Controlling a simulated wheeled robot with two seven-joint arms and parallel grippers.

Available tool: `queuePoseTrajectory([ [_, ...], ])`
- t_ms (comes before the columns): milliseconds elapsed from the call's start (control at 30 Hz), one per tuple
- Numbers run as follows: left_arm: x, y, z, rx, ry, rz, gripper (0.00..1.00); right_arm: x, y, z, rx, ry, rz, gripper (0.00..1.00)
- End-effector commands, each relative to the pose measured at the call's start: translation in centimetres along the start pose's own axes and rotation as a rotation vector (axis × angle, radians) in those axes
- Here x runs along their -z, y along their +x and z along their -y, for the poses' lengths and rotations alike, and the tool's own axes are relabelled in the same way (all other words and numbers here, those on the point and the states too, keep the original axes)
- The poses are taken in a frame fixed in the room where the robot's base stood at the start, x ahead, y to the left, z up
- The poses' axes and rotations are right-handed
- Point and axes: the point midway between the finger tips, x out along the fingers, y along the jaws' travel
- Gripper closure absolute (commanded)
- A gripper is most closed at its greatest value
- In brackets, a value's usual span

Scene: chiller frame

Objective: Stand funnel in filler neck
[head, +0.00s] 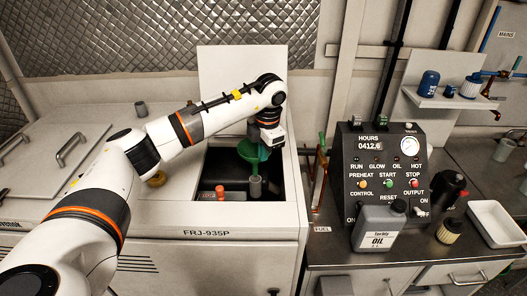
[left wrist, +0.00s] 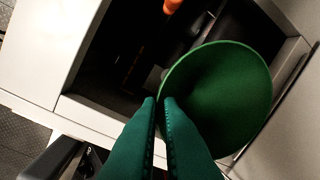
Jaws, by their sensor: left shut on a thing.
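The green funnel (head: 249,152) is over the open bay of the white cabinet, wide mouth up. In the left wrist view the funnel (left wrist: 225,95) fills the right middle. My left gripper (head: 265,138) comes from above, and its two teal fingers (left wrist: 159,101) are close together, shut on the funnel near its rim. A grey upright neck (head: 256,187) stands in the bay right below the funnel. My right gripper is not in view.
An orange-capped part (head: 220,191) stands in the bay left of the neck. The bay's white rim (head: 225,213) surrounds it, with a raised lid (head: 240,75) behind. Right are a control panel (head: 385,170), an oil can (head: 380,228) and a white tray (head: 497,222).

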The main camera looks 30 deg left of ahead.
Motion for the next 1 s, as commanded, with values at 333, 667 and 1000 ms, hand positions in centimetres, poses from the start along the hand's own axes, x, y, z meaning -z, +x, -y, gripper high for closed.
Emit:
queuePoseTrajectory([
  [333,0.0,0.2,0.0,0.0,0.0,0.0,1.0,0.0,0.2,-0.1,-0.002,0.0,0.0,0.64],
  [667,0.0,1.2,-0.1,0.0,-0.001,0.0,1.0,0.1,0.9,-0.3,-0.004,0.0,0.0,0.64],
  [1000,0.0,2.2,-0.2,0.0,-0.001,0.0,1.0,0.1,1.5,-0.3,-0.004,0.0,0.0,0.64],
])
